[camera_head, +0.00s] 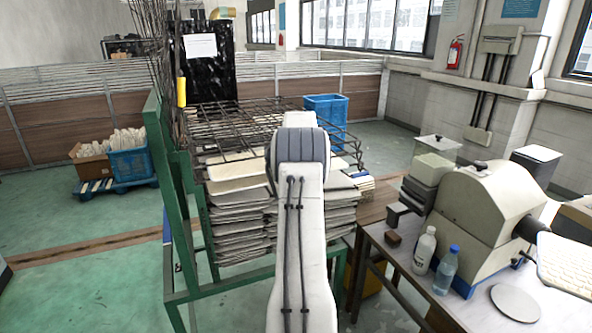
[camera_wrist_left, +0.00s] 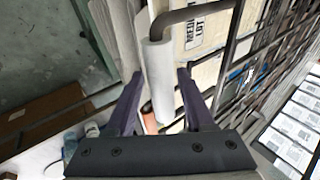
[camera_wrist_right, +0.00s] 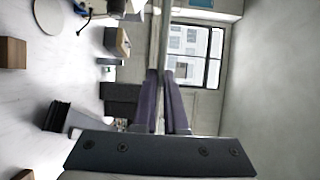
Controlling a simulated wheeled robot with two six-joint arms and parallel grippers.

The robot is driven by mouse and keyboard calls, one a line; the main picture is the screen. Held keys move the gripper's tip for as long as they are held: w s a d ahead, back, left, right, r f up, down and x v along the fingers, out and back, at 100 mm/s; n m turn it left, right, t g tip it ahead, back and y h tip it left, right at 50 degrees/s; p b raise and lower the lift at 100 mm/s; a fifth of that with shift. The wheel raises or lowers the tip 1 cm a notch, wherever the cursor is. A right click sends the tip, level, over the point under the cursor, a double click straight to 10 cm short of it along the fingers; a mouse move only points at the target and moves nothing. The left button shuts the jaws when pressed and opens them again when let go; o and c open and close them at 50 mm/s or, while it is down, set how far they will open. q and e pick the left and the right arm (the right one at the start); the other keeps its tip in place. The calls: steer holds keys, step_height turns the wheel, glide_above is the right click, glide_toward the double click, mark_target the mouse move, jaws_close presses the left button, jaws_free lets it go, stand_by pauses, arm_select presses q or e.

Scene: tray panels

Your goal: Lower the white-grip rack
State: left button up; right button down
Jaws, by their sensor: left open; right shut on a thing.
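The white grip (camera_wrist_left: 160,80) is a pale cylinder on a dark bent bar (camera_wrist_left: 200,13) in the left wrist view. My left gripper (camera_wrist_left: 159,88) is open, with its fingers on either side of the grip. In the head view a dark wire rack (camera_head: 250,108) lies nearly flat above stacked trays. The white grip is not seen there, and my white arm covers part of the rack. A yellow grip (camera_head: 181,91) shows on upright wire racks at the left. My right gripper (camera_wrist_right: 164,78) has its fingers close together; what it holds cannot be made out.
A green frame (camera_head: 186,215) carries the racks and stacked trays (camera_head: 238,225). On the right, a table (camera_head: 400,262) bears a cream machine (camera_head: 485,215) and two bottles (camera_head: 446,270). A blue bin (camera_head: 326,108) stands behind.

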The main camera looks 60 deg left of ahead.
arm_select(q)
steer(key=b+v, duration=0.4)
steer(key=v, duration=0.8)
stand_by(0.8)
